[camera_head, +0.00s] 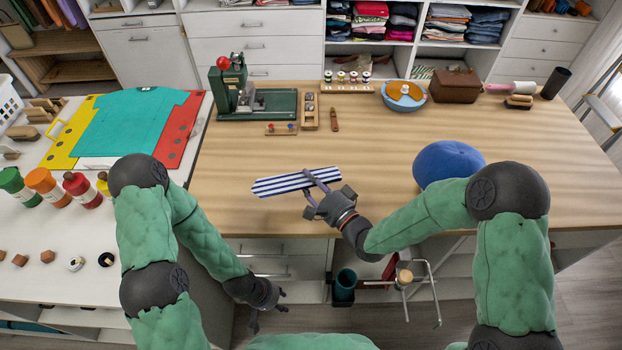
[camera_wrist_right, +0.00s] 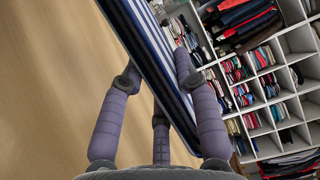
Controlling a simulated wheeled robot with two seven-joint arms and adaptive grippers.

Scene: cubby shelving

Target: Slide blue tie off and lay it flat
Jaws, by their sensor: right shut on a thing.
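The blue-and-white striped tie (camera_head: 275,186) extends left from my right gripper (camera_head: 322,184), over the front part of the wooden table (camera_head: 385,160). The right gripper is shut on the tie. In the right wrist view the tie (camera_wrist_right: 150,45) shows as a long striped band running between the fingers (camera_wrist_right: 155,85). I cannot tell whether its far end touches the table. My left gripper (camera_head: 272,306) is low, in front of the table's front edge, with its fingers apart and empty.
A blue cap-like dome (camera_head: 447,162) sits right of my right gripper. A green press (camera_head: 240,92) and small tools stand at the back left. A metal frame with a wooden knob (camera_head: 404,276) is below the front edge. The table's middle is clear.

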